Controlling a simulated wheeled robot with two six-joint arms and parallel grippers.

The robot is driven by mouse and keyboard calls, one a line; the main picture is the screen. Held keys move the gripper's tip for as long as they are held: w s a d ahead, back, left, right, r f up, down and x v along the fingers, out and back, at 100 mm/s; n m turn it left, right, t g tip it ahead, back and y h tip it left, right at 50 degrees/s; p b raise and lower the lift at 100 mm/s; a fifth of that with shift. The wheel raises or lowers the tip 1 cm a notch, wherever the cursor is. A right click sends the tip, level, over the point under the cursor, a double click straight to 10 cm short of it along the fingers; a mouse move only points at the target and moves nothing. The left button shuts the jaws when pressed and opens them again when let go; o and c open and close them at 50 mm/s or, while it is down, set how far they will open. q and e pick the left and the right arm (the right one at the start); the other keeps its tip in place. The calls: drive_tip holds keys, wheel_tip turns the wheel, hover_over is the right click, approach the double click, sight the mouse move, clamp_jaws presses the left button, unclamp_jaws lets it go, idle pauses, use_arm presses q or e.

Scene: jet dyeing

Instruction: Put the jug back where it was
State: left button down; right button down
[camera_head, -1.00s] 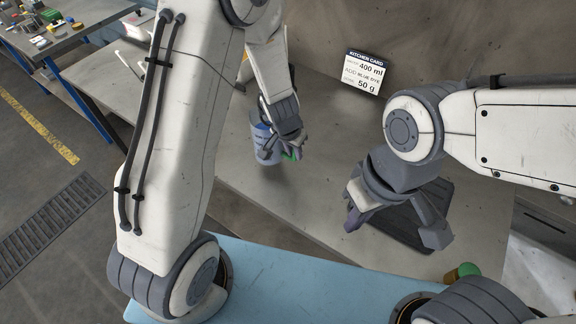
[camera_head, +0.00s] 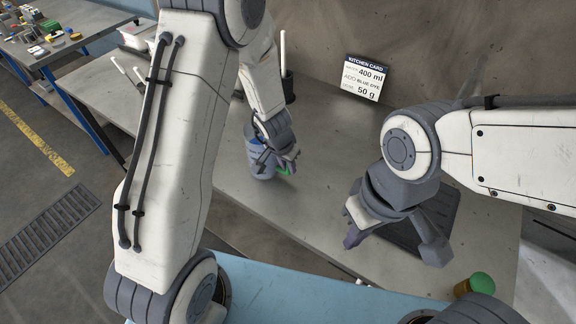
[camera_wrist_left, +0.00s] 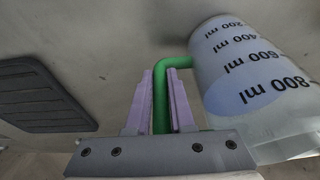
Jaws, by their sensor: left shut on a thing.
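The jug (camera_head: 258,160) is clear, with blue inside and a green handle; it stands over the grey worktop at the back, partly hidden by my left arm. In the left wrist view the jug (camera_wrist_left: 245,75) shows ml marks up to 800, and its green handle (camera_wrist_left: 160,98) runs between my left gripper's fingers. My left gripper (camera_head: 287,163) is shut on that handle, with the jug beside the fingers. I cannot tell whether the jug's base touches the worktop. My right gripper (camera_head: 396,246) is open and empty, in front of a dark ribbed mat (camera_head: 440,212).
A kitchen card (camera_head: 365,78) stands against the back wall. A dark holder with a white stick (camera_head: 284,60) is behind my left wrist. A green-lidded container (camera_head: 481,286) is at the front right. The worktop between the jug and the dark mat is clear.

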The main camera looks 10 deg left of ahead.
use_arm(q)
drive_tip(key=c, duration=0.8)
unclamp_jaws()
drive_tip(key=shift+f, duration=0.1)
drive_tip(key=shift+r+p, duration=0.45)
drive_tip(key=shift+r, duration=0.05)
drive_tip(key=d+p+v, duration=0.1)
drive_tip(key=p+v, duration=0.5)
drive_tip(key=v, duration=0.4)
drive_tip(key=s+d+r+m+g+h+p, duration=0.1)
drive_tip(key=s+d+r+m+g+h, duration=0.1)
drive_tip(key=s+d+r, duration=0.75)
drive_tip(key=s+r, duration=0.2)
drive_tip(key=s, duration=0.2)
drive_tip(key=s+a+r+m+y, duration=0.1)
drive_tip(key=s+r, duration=0.1)
drive_tip(key=s, duration=0.3)
drive_tip(key=s+a+r+g+y, duration=0.1)
drive_tip(key=s+r, duration=0.1)
drive_tip(key=s, duration=0.2)
drive_tip(key=shift+s+a+r, duration=0.1)
drive_tip(key=shift+s+r, duration=0.05)
drive_tip(key=shift+s, duration=0.2)
